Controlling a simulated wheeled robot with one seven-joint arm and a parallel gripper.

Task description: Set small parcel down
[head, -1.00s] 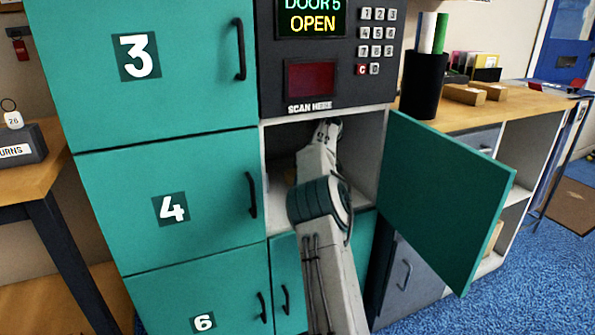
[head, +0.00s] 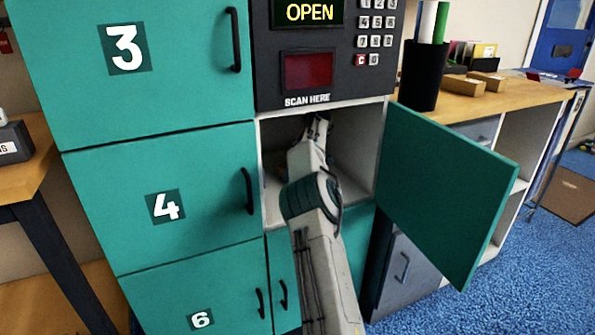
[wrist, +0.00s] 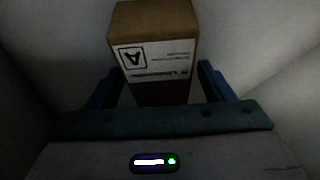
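The small parcel (wrist: 152,62) is a brown carton with a white label marked with an "A". In the wrist view it stands in front of my gripper (wrist: 160,68), inside a dim, pale-walled space. The two blue fingers stand apart, one on each side of the parcel, with narrow gaps showing near its lower part. In the head view my gripper (head: 317,126) reaches deep into the open locker compartment (head: 358,140), below the scanner panel. My arm hides much of the compartment, and I cannot make out the parcel there.
The open teal door (head: 445,190) swings out on the right of the compartment. The panel (head: 325,60) above reads "OPEN". Closed door 4 (head: 190,195) lies left. A wooden counter (head: 520,98) with a black pen cup (head: 422,75) is at right. The compartment walls are close around my arm.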

